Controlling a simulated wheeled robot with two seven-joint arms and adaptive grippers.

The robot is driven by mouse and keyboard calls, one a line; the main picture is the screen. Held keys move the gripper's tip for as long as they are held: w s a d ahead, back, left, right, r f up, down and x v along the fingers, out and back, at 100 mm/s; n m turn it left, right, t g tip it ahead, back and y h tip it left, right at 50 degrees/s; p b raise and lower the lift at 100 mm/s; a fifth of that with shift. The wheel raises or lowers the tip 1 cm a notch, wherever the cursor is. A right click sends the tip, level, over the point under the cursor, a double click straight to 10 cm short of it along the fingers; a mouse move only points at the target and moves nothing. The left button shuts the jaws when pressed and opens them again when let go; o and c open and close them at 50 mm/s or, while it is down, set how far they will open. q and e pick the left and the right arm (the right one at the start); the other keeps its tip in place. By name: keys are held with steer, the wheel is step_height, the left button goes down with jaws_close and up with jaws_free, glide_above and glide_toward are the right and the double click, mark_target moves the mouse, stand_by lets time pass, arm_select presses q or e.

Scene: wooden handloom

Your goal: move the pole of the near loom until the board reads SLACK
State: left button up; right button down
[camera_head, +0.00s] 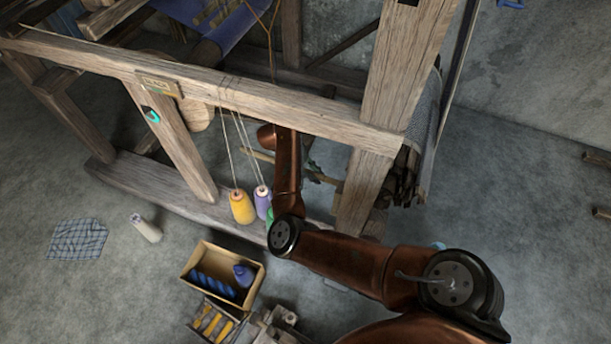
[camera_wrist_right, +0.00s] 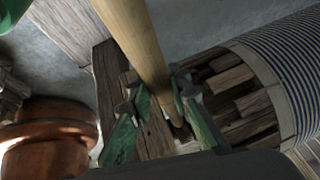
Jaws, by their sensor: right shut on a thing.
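The near loom (camera_head: 280,108) is a heavy wooden frame. Its pole (camera_head: 262,158) is a light wooden rod behind the front rail, low inside the frame; it crosses the right wrist view (camera_wrist_right: 136,40) from the top. My right gripper (camera_head: 312,168) is at the pole, partly hidden by my arm. In the right wrist view its green fingers (camera_wrist_right: 162,105) are on either side of the pole and shut on it. The pole's far end is hidden among dark wooden pieces. The small board (camera_head: 160,87) is on the front rail at left; its lettering is too small to read. My left gripper is out of view.
Yellow (camera_head: 242,207) and purple (camera_head: 263,203) bobbins hang on cords beside my arm. A box with blue items (camera_head: 253,289) stands on the floor in front. A striped cloth roll (camera_wrist_right: 285,75) lies close to the right gripper. Floor at right is mostly clear.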

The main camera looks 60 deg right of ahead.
steer(key=c, duration=1.8)
jaws_free()
steer(key=shift+o, duration=0.2)
steer(key=shift+r, duration=0.1)
steer(key=v, duration=1.1)
steer(key=shift+w+a+r, duration=0.2)
steer(key=shift+w+r, duration=0.05)
steer(key=shift+r, duration=0.05)
